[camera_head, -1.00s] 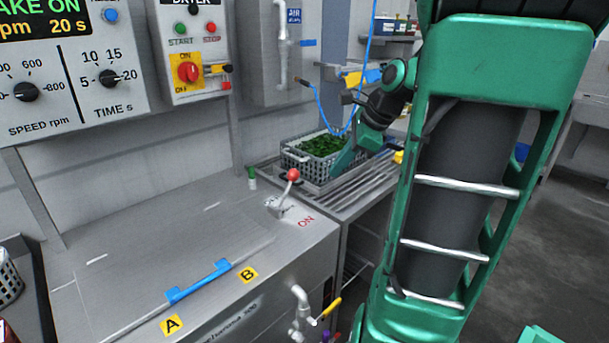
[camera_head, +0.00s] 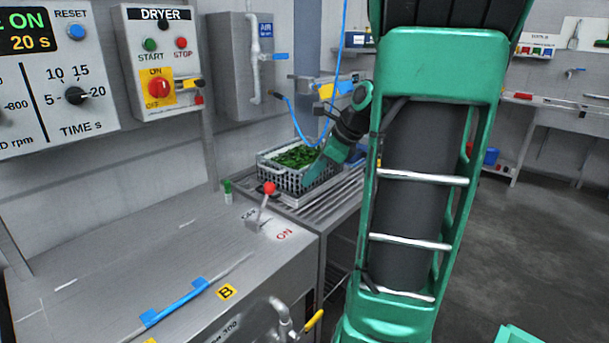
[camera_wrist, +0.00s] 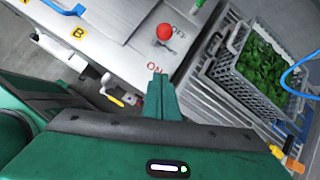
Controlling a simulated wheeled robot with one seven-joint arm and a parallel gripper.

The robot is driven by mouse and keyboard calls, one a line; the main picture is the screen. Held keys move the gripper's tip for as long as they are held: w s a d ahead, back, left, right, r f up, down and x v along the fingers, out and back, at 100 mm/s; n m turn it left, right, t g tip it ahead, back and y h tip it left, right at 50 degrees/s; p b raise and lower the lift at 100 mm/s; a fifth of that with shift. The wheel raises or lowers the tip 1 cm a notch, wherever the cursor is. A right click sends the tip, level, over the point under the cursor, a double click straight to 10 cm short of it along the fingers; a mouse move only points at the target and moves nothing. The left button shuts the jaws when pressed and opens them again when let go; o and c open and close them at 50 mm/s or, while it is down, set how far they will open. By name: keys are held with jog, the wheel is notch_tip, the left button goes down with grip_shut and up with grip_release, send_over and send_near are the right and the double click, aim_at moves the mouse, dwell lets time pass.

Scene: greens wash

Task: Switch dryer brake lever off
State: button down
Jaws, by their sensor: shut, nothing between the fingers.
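The brake lever, a metal stem with a red knob (camera_head: 268,188), stands on the steel dryer top (camera_head: 150,235). "ON" is printed in red on its near side and "OFF" in dark letters on the other. In the wrist view the red knob (camera_wrist: 165,32) is beyond my gripper (camera_wrist: 160,83), which is shut and empty, its narrow green fingertips together. A gap shows between tips and knob in the picture; the "ON" label lies between. The display (camera_head: 25,30) partly reads "ON".
A grey crate of greens (camera_head: 283,172) stands on the slatted rack behind the lever, close to my arm. A blue handle (camera_head: 180,303) and a yellow-handled tap (camera_head: 313,320) are at the dryer's front. The dryer control box (camera_head: 158,60) hangs on the wall.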

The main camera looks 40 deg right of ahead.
jog(key=w+a+f, duration=0.3)
jog(key=w+f, duration=0.1)
jog(key=w, duration=0.3)
jog(key=shift+a+f, duration=0.15)
jog(key=shift+f, duration=0.15)
